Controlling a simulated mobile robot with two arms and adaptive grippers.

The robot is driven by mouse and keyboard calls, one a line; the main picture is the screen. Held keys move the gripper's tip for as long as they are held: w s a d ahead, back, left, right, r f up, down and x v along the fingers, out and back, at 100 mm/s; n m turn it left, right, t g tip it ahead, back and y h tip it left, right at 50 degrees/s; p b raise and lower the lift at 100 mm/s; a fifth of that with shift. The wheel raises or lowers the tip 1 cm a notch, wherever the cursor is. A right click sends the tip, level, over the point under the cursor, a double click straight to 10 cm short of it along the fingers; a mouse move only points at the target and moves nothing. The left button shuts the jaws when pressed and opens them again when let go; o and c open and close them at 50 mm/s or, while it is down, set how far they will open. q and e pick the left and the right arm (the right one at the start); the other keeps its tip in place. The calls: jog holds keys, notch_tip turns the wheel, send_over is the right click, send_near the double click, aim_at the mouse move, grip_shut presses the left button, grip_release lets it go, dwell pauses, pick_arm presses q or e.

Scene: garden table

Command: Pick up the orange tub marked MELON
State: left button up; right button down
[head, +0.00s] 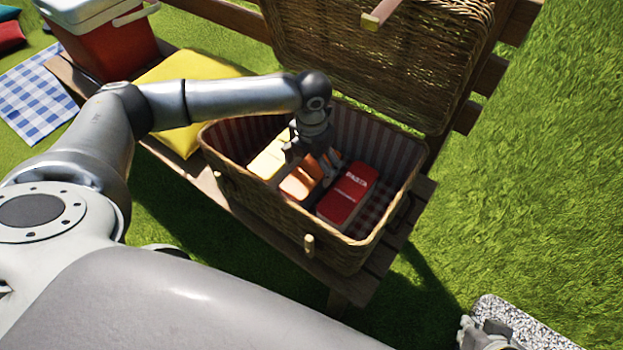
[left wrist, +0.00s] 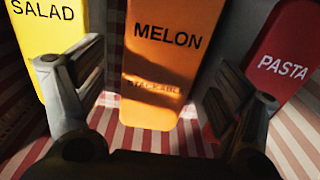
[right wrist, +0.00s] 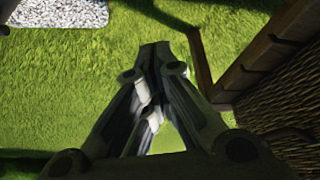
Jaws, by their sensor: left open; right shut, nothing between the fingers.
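The orange tub marked MELON (head: 300,183) lies in the open wicker basket (head: 262,205), between a yellow tub and a red one. In the left wrist view the orange tub (left wrist: 168,65) shows its MELON lettering between my open left fingers. My left gripper (head: 318,158) reaches down into the basket over the tub and partly hides it in the head view. Its fingers (left wrist: 160,95) stand either side of the tub, apart from it in the picture; I cannot tell the depth. My right gripper (right wrist: 153,60) is shut and empty, outside the basket, above the grass.
The yellow SALAD tub (left wrist: 50,35) is left of the orange tub and the red PASTA tub (head: 346,193) right of it. The basket walls and raised lid (head: 390,50) surround the space. The basket stands on a wooden bench (head: 412,232) beside a yellow cushion (head: 180,70).

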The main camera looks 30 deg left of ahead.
pick_arm(q)
jog(key=shift+f, duration=1.2)
pick_arm(e)
jog(key=shift+w+a+r+t, duration=0.15)
jog(key=shift+w+t, duration=0.1)
jog(key=shift+w, duration=0.25)
jog(key=shift+w+a+r+t, duration=0.2)
jog(key=shift+w+t, duration=0.1)
jog(key=shift+w, duration=0.15)
jog(key=shift+w+a+r+t, duration=0.15)
jog(key=shift+w+t, duration=0.1)
jog(key=shift+w, duration=0.25)
pick_arm(q)
jog(key=shift+r, duration=0.1)
jog(key=c, duration=1.5)
